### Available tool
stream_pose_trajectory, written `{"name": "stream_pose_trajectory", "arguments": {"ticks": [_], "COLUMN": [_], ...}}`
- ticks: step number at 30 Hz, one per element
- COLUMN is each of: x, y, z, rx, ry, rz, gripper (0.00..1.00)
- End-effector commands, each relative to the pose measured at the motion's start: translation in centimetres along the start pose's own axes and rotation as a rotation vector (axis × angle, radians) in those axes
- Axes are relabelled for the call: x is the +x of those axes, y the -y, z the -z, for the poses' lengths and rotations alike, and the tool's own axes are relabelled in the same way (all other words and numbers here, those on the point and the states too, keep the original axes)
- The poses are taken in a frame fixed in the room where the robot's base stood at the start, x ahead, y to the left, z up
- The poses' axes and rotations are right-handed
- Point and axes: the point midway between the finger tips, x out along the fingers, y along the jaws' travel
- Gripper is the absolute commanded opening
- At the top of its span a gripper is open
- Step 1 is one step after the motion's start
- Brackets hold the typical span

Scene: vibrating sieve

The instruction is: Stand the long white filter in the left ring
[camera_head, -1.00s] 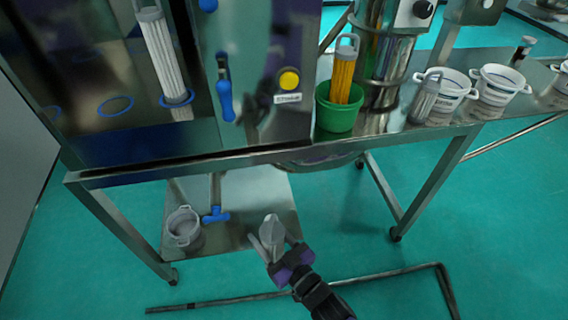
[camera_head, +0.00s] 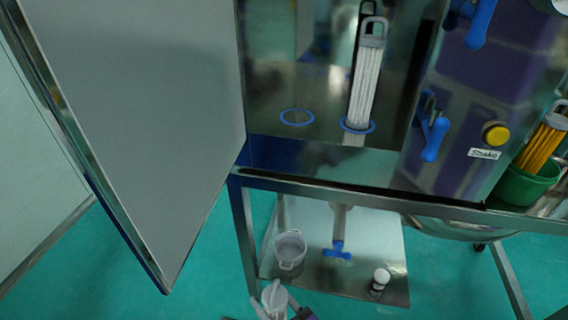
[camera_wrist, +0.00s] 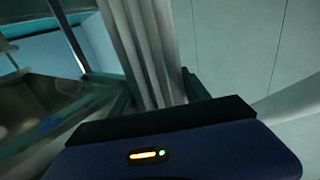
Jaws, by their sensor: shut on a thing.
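My gripper (camera_wrist: 165,110) is shut on a long white filter (camera_wrist: 150,45), whose pale ribs run up between the fingers in the wrist view. In the head view, only a grey end of the held filter (camera_head: 272,294) shows at the bottom edge, below and in front of the cabinet. The left ring (camera_head: 297,117) is a blue circle on the cabinet floor with nothing in it. The right ring (camera_head: 357,126) holds another white filter (camera_head: 367,85), upright with a grey handle on top.
The open cabinet door (camera_head: 140,110) stands at the left. A table edge (camera_head: 340,190) runs below the cabinet. On the lower shelf are a grey pot (camera_head: 290,250), a blue valve handle (camera_head: 337,250) and a small white-capped bottle (camera_head: 380,278). A green bucket (camera_head: 522,187) holds yellow filters.

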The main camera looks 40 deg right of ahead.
Motion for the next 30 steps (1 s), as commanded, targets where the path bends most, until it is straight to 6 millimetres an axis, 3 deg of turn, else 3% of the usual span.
{"name": "stream_pose_trajectory", "arguments": {"ticks": [16, 25, 30], "x": [0.7, 2.9, 4.5], "y": [-0.6, -3.2, -5.0], "z": [1.4, 7.0, 11.6], "rx": [0.0, 0.005, 0.009], "ry": [0.002, 0.009, 0.007], "rz": [-0.012, -0.06, -0.086], "gripper": [0.0, 0.0, 0.0]}}
